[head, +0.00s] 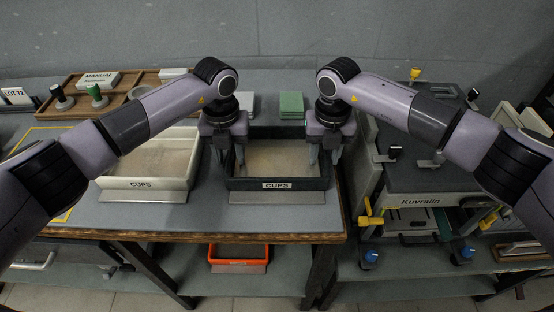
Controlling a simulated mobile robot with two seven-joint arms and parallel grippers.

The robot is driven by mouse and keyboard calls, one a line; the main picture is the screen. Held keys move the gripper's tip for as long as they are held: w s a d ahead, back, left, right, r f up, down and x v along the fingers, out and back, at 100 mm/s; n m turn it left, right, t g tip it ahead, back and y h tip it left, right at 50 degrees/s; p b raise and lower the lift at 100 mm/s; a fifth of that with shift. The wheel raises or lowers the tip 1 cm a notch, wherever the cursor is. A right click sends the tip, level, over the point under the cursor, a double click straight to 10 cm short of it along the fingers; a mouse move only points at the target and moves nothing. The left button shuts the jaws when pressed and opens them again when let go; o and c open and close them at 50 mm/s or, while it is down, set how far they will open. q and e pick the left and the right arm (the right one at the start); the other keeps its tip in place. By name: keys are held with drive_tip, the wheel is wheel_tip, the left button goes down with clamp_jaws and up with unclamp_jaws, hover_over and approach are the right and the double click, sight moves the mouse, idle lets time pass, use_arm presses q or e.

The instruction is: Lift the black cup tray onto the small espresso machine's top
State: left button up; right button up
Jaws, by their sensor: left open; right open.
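The black cup tray (278,184), with a "CUPS" label on its front wall, sits on the grey worktop near its right end. My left gripper (230,168) is open at the tray's left side wall. My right gripper (322,160) is open at its right side wall. I cannot tell whether the fingers touch the walls. The small espresso machine (432,180), marked "Kuvralin", stands to the right of the worktop, with a flat dark top. My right arm hides part of it.
A white tray (146,183) also labelled "CUPS" stands left of the black one. Green cloths (291,105) lie behind it. A wooden tray (75,108) holds tampers at the back left. An orange bin (238,266) sits below. Yellow handles and a small pitcher-like item edge the machine's top.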

use_arm(q)
drive_tip(key=shift+f, duration=0.1)
use_arm(e)
drive_tip(key=shift+f, duration=0.1)
use_arm(q)
clamp_jaws()
use_arm(e)
clamp_jaws()
idle(1.1)
